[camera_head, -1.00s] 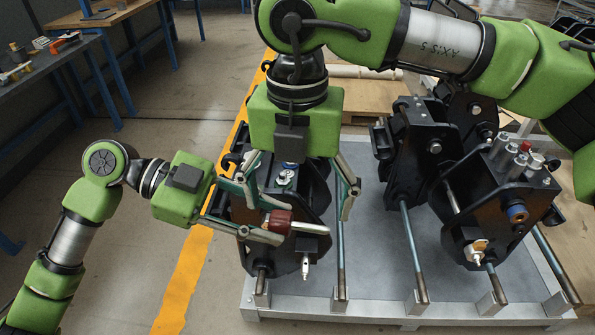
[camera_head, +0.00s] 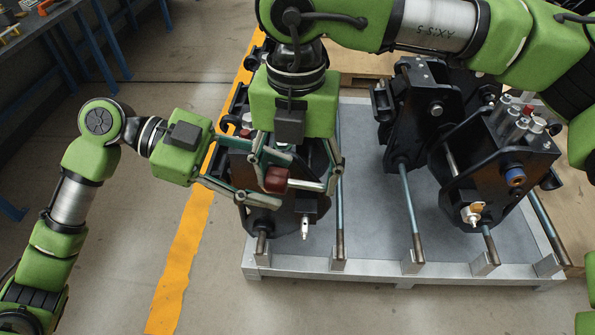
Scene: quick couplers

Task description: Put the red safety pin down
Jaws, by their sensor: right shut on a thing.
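The red safety pin (camera_head: 277,179) has a dark red handle and a pale metal shaft pointing right. It is above the front of the left black coupler (camera_head: 281,216). My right gripper (camera_head: 297,183) comes down from above and is shut on the pin, with one finger near the handle and the other near the shaft's end. My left gripper (camera_head: 271,181) reaches in from the left. Its fingers are apart, above and below the red handle. The fingers of both grippers overlap in the picture and hide part of the pin and the coupler.
Black couplers (camera_head: 415,118) stand on a grey metal tray (camera_head: 350,268) with upright rods. The right coupler (camera_head: 490,170) carries several metal plugs. A yellow floor line (camera_head: 183,260) runs left of the tray. A workbench (camera_head: 50,18) stands at the back left. The left floor is clear.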

